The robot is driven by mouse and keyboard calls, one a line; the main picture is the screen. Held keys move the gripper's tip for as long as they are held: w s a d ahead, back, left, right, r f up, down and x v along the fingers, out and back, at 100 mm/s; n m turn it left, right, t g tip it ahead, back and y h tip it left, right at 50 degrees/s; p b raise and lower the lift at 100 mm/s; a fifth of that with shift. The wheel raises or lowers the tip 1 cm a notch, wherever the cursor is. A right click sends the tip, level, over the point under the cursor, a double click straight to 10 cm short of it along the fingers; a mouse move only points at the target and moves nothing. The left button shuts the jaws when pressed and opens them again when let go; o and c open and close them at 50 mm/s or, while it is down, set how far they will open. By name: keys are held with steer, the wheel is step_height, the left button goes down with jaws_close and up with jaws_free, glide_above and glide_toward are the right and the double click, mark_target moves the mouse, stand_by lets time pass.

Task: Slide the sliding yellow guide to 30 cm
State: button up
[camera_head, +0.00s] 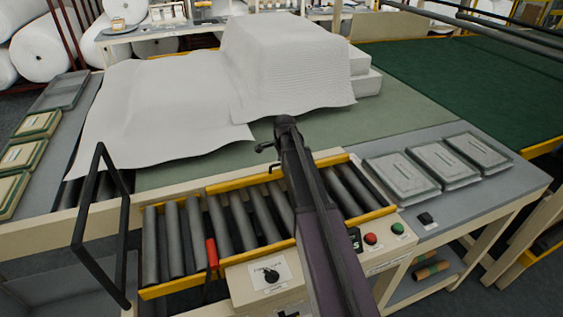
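A yellow guide rail (240,182) runs along the far side of a row of grey rollers (172,240). Another yellow rail (215,268) runs along their near side, partly hidden behind my arm. I cannot tell for sure which is the sliding guide. A red handle (211,252) stands at the near edge of the rollers. No 30 cm mark is readable. My gripper (276,138) is above the far side of the rollers, near the green table surface. It is seen from behind and small, and its fingers are not clear. No held object shows.
A black upright frame (82,215) stands at left. White wadding (285,65) covers the table behind. Grey trays (402,177) lie at right.

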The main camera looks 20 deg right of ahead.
jaws_close()
steer(key=shift+w, duration=0.35)
steer(key=shift+o, duration=2.4)
jaws_free()
steer(key=shift+s, duration=0.1)
